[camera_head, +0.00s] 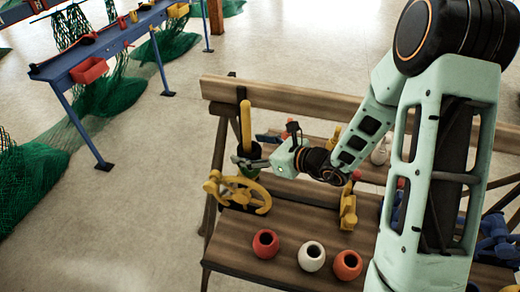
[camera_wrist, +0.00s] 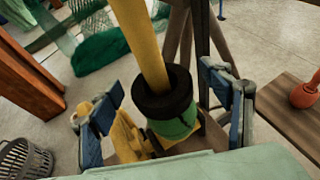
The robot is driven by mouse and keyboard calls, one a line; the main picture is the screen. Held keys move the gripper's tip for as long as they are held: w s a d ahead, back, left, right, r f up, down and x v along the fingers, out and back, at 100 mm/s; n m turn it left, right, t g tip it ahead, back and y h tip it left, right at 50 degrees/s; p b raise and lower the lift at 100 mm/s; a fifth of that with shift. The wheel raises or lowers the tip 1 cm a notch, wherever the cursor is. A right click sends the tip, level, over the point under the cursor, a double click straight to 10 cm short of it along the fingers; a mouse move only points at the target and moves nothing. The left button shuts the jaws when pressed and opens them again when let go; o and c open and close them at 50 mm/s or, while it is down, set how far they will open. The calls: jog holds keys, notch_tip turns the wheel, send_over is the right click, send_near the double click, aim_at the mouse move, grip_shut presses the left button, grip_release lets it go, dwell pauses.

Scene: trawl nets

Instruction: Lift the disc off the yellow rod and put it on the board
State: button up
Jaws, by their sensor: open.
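The yellow rod (camera_head: 245,122) stands upright at the left end of the wooden bench; it also shows in the wrist view (camera_wrist: 141,40). A thick black disc (camera_wrist: 165,92) is around the rod's lower part, directly above a green piece (camera_wrist: 175,128). My gripper (camera_wrist: 165,105) is open, with one blue-padded finger on each side of the disc and visible gaps to it. In the head view, my gripper (camera_head: 243,161) is at the rod's foot and partly covers the disc. The brown wooden board (camera_head: 235,232) of the bench is in front.
A yellow handwheel (camera_head: 240,194) is close in front of my gripper. Red (camera_head: 265,243), white (camera_head: 311,256) and orange (camera_head: 347,265) pots stand on the board. A yellow clamp-like piece (camera_head: 348,210) is right of the wheel. A wooden rail (camera_head: 300,101) runs behind. Bare board lies left of the red pot.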

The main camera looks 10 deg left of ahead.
jog(key=shift+w+a+f, duration=0.1)
jog(key=shift+a, duration=0.15)
jog(key=c, duration=1.3)
